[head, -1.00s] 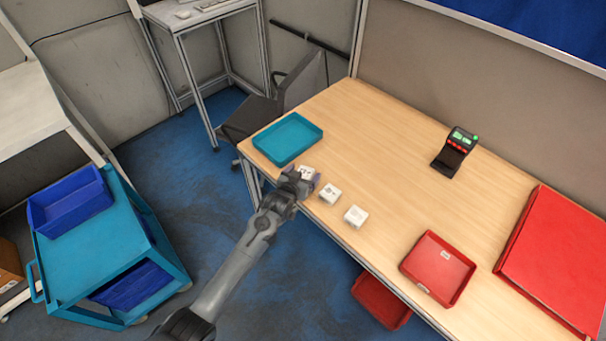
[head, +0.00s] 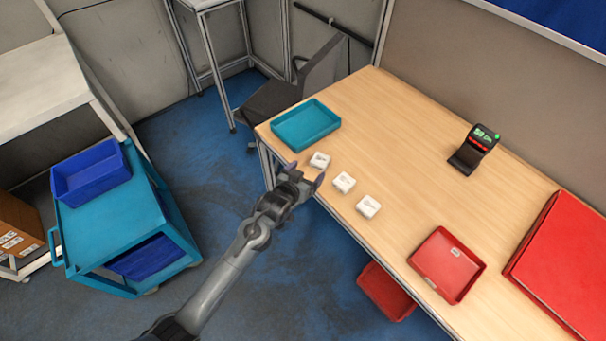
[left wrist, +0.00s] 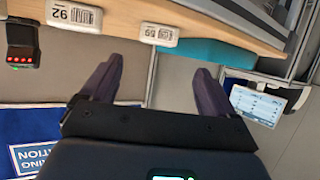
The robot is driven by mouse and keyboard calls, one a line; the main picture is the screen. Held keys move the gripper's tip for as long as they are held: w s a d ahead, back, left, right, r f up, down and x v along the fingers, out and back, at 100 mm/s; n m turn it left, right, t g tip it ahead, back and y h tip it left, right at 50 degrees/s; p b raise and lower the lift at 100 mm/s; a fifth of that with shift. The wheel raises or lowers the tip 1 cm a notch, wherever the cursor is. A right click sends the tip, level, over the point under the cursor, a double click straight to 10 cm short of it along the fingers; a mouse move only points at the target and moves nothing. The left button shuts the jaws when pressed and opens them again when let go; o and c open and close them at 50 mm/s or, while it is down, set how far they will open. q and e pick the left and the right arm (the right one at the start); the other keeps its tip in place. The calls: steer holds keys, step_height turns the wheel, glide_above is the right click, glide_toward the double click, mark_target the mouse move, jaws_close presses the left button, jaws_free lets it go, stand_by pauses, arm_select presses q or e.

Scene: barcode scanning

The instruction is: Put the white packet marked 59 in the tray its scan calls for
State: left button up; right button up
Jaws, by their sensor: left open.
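The white packet marked 59 (left wrist: 158,34) shows its label at the table edge in the left wrist view. It appears to be the leftmost packet (head: 319,160) in the head view, near the teal tray (head: 278,139). My left gripper (head: 308,171) is open and empty at the table's near edge. In the left wrist view its spread fingers (left wrist: 160,64) point at the packet, which lies beyond the tips, not between them. The scanner (head: 472,149) stands toward the back with a green light; its screen text is too small to read. A red tray (head: 425,278) lies at right. My right gripper is not in view.
Two other white packets, a middle one (head: 344,182) and a right one (head: 367,206), lie in a row along the near edge. A large red container (head: 565,260) fills the right end. The table's middle is clear. A chair (head: 300,85) stands beyond the left end.

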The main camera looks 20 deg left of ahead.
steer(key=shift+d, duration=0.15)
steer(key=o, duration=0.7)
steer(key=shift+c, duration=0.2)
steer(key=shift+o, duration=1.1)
arm_select(q)
steer(key=s+m+g, duration=0.1)
steer(key=s+g, duration=0.8)
steer(key=s, duration=2.6)
steer(key=shift+s+a+f+g+y, duration=0.2)
steer(key=shift+g+y, duration=0.1)
steer(key=shift+g, duration=0.1)
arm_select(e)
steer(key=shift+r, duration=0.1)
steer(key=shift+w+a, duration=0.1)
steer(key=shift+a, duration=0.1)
